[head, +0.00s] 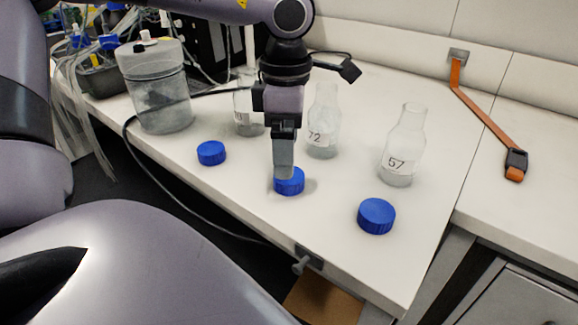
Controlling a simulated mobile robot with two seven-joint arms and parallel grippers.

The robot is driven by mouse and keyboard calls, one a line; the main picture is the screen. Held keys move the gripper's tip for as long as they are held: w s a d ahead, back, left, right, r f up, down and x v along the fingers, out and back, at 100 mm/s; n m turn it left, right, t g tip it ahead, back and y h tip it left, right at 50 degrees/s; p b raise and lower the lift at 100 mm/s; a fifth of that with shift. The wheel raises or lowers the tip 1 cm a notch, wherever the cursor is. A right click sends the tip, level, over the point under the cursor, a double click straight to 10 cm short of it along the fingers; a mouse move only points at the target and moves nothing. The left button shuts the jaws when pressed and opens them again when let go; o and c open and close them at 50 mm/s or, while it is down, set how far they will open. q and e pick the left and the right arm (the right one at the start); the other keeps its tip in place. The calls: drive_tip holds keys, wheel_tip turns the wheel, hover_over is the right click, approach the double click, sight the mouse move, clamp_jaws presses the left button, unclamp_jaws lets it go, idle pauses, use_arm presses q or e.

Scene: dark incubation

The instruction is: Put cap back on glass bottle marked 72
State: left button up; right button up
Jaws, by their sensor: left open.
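The glass bottle marked 72 (323,130) stands upright and uncapped on the white table, just right of my left gripper. A blue cap (292,187) lies on the table in front of it. My left gripper (284,172) points down at this cap, and its fingers overlap the cap's upper part in the picture. The gripper is open; I cannot tell whether the fingers touch the cap. My right gripper is not in view.
An uncapped bottle marked 57 (402,150) stands to the right, with a blue cap (376,216) in front. Another bottle (246,115) is partly behind my left gripper; a third cap (211,153) lies left. A lidded jar (160,100) and tubing stand back left.

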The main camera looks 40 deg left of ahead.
sight(294, 186)
use_arm(q)
drive_tip(key=shift+w+f, duration=0.15)
drive_tip(key=shift+f, duration=2.45)
drive_tip(key=c, duration=1.1)
